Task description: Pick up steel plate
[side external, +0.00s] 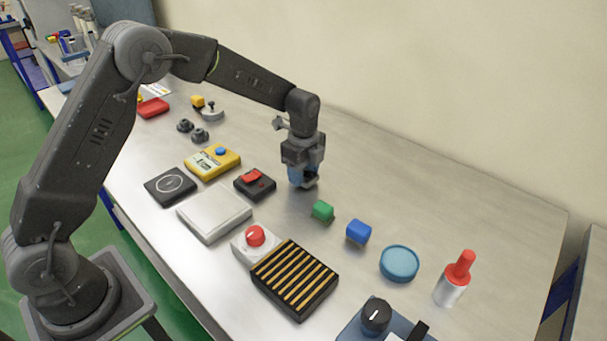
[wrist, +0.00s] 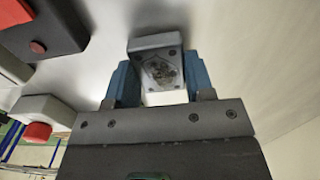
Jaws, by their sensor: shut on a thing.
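A small steel-grey plate (wrist: 155,42), block-like with a worn, stained face and small dark dots at its corners, sits between the blue fingers in the wrist view. My gripper (wrist: 157,78) is shut on it, with one finger at each side. In the side view my gripper (side external: 303,183) points down, low over the table, behind the green cube. The plate is mostly hidden there by the fingers, and I cannot tell whether it touches the table.
A black box with a red switch (side external: 254,183) stands left of my gripper. A green cube (side external: 322,211) and blue cube (side external: 358,232) are nearby in front. A flat silver pad (side external: 213,213) lies further left. The table (side external: 430,200) is clear toward the wall.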

